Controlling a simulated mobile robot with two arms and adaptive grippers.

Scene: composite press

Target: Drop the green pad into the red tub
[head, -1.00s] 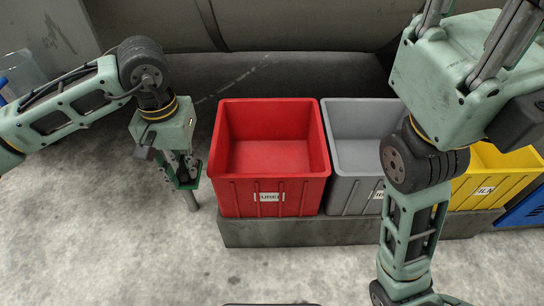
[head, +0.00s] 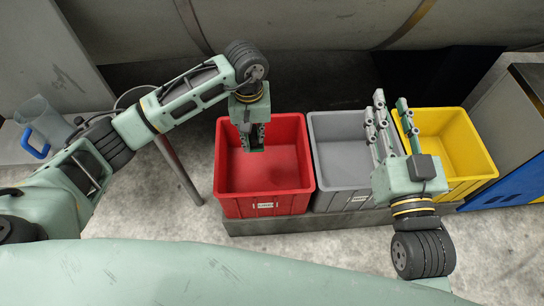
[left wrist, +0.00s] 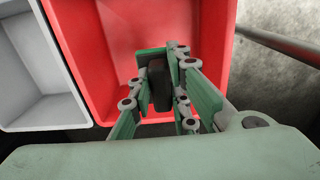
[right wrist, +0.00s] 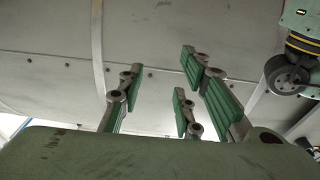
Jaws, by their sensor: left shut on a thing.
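The red tub (head: 232,203) stands at the left end of a row of tubs, its open top facing me. My left gripper (head: 254,143) points down over the red tub, towards its back half. In the left wrist view my left gripper (left wrist: 163,85) is shut on a small dark block (left wrist: 157,88), which I take as the pad. Its green colour is hard to tell from the green finger faces, and the fingers hide part of it. The tub's red floor shows beyond it. My right gripper (head: 391,122) is open and empty, over the grey and yellow tubs.
A grey tub (head: 340,200) and a yellow tub (head: 470,185) stand to the right of the red tub on a low grey plinth (head: 290,224). A thin metal post (head: 180,170) stands left of the red tub. A clear jug with a blue handle (head: 38,125) is at far left.

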